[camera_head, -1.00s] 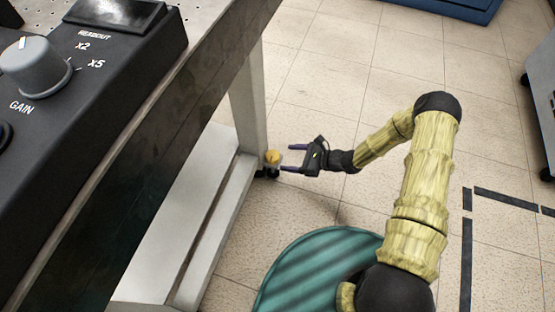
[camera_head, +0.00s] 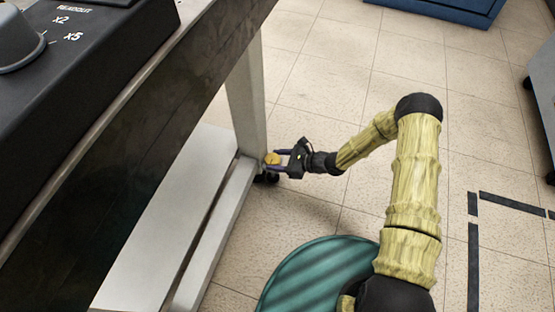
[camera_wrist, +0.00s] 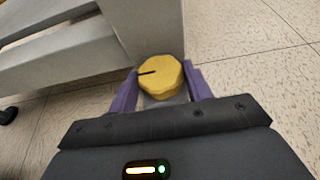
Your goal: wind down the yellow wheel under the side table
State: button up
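The yellow wheel (camera_head: 272,159) sits low at the foot of the side table's (camera_head: 247,105) near right leg, above a dark caster. In the wrist view the yellow wheel (camera_wrist: 161,77) is a faceted knob with a dark line on its top. My gripper (camera_head: 277,161) reaches it from the right, its purple fingers on either side of the wheel. In the wrist view my gripper (camera_wrist: 163,90) has one finger at the wheel's left and one at its right. The right finger looks very close to the wheel; a small gap shows at the left. Contact cannot be told.
A black box with a grey knob (camera_head: 15,42) stands on the table top. A blue cabinet (camera_head: 440,10) is at the back, and a grey unit (camera_head: 543,90) at the right edge. Dark tape (camera_head: 473,265) marks the floor. The tiled floor behind my arm is clear.

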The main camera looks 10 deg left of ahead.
jog(key=shift+r+p, duration=0.1)
jog(key=shift+p, duration=0.2)
jog(key=m+t+p, duration=0.1)
jog(key=p, duration=0.1)
jog(key=shift+s+r+p, duration=0.1)
jog(key=shift+r+p, duration=0.1)
jog(key=shift+p, duration=0.15)
jog(key=m+t+p, duration=0.1)
jog(key=t+p, duration=0.1)
jog(key=p, duration=0.2)
jog(key=m+t+h+p, duration=0.1)
jog(key=m+t+p, duration=0.1)
jog(key=p, duration=0.3)
jog(key=shift+s+a, duration=0.1)
jog(key=shift+a, duration=0.1)
jog(key=shift+f+m+p, duration=0.1)
jog(key=shift+m+p, duration=0.3)
jog(key=shift+p, duration=0.2)
jog(key=shift+f, duration=0.15)
jog(key=o, duration=1)
jog(key=shift+d, duration=0.1)
jog(key=shift+c, duration=0.2)
jog(key=shift+s, duration=0.15)
jog(key=shift+s+f+h, duration=0.1)
jog(key=shift+h, duration=0.2)
